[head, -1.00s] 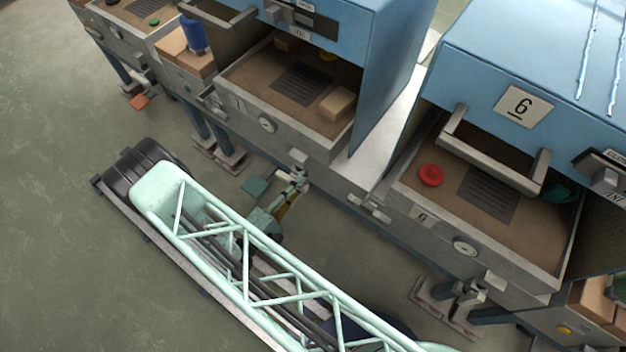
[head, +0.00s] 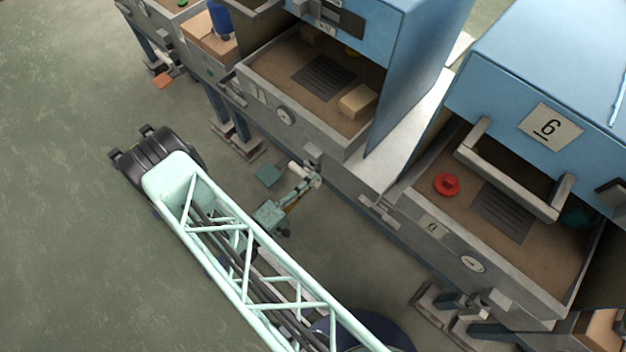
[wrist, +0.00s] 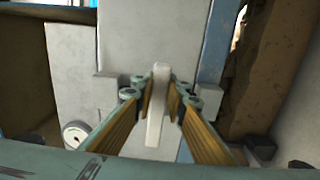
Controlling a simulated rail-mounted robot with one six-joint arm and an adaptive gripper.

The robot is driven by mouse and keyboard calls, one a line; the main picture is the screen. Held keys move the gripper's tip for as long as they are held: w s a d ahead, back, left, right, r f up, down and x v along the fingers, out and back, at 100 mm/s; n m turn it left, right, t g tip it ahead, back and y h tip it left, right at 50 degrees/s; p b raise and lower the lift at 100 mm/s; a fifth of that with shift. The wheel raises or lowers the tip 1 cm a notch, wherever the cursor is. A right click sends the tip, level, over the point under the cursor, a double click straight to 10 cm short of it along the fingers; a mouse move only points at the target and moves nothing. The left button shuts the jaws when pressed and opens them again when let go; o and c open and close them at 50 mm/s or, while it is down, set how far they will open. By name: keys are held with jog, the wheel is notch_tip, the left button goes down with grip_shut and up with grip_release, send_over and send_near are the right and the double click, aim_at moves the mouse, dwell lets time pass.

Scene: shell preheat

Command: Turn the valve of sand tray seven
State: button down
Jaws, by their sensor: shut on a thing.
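Sand tray seven (head: 352,134), its number plate hard to read at this size, juts from a blue cabinet at upper middle in the head view. My gripper (head: 314,180) is low at the tray's front, below and right of its dial. In the wrist view my gripper (wrist: 158,92) is shut on a pale valve handle (wrist: 156,128). The handle stands upright in that picture between the two ribbed fingers, in front of a light grey panel. In the head view the handle is too small, and too covered by the gripper, to tell its angle.
A round dial (head: 285,115) is on tray seven's front; a dial (wrist: 75,134) shows at lower left in the wrist view. Grey floor (head: 70,230) is open at left.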

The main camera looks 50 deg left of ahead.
jog(key=c, duration=2.6)
grip_release()
jog(key=shift+o, duration=0.2)
jog(key=shift+s, duration=0.15)
jog(key=s+d, duration=0.1)
jog(key=s, duration=1)
jog(key=shift+s, duration=0.35)
